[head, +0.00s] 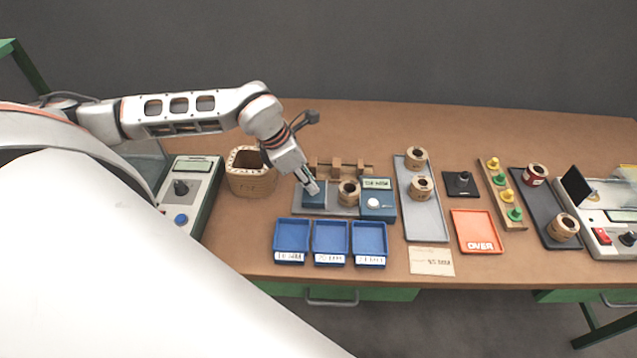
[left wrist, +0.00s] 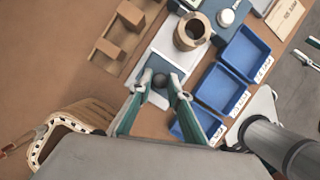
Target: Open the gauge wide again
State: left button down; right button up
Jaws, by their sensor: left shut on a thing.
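The gauge has a pale grey base (head: 331,211), a blue sliding jaw (head: 314,203) at its left and a blue readout block (head: 378,201) at its right. A tan ring coil (head: 349,193) stands on the base close beside the readout block; bare base shows between coil and sliding jaw. My left gripper (head: 313,189) is over the sliding jaw.
Three blue trays (head: 330,257) stand in front of the gauge, a wooden rack (head: 340,168) behind it. A tan bin (head: 252,181) is at left. A grey tray (head: 426,225) with two coils is at right, beyond it a red tray (head: 478,232).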

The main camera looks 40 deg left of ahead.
pick_arm(q)
jog(key=shift+s+a, duration=0.15)
jog(key=shift+a, duration=0.05)
jog(key=c, duration=1.9)
grip_release()
jog(key=v, duration=1.2)
